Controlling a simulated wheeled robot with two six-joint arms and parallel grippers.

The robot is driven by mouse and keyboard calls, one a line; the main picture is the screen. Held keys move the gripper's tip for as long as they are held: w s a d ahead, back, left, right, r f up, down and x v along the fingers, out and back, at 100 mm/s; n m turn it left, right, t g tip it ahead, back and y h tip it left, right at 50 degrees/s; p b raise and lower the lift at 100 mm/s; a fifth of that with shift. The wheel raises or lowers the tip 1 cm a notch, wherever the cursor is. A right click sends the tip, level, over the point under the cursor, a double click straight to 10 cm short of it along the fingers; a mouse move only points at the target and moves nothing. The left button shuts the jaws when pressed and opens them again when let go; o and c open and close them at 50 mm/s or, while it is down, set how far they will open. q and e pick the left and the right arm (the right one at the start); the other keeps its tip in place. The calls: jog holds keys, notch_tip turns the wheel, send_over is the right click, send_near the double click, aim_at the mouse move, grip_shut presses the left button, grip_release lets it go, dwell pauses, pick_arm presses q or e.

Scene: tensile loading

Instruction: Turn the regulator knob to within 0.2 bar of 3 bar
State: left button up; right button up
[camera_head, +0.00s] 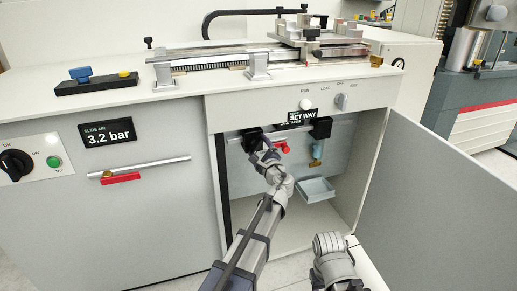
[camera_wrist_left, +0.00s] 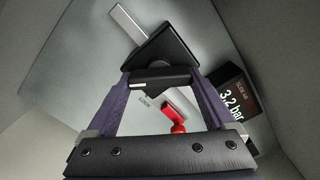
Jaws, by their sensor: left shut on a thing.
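My left gripper (camera_head: 264,155) reaches into the open cabinet and is at the black regulator (camera_head: 252,138), which it partly hides. In the left wrist view, the gripper's purple fingers (camera_wrist_left: 160,84) are shut on the black regulator knob (camera_wrist_left: 160,76), one on each side. A white mark shows on the knob's face. The slide air display (camera_head: 108,132) on the front panel reads 3.2 bar. A small display (camera_wrist_left: 236,112) inside the cabinet also reads 3.2 bar in the left wrist view.
A red valve handle (camera_head: 282,147) sits close to the right of my left gripper; it also shows in the left wrist view (camera_wrist_left: 178,112). A pale blue tray (camera_head: 315,190) is lower right. The cabinet door (camera_head: 430,185) stands open at the right.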

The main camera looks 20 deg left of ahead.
pick_arm(q)
jog(key=o, duration=1.1)
jog(key=v, duration=0.8)
jog(key=shift+f, duration=0.1)
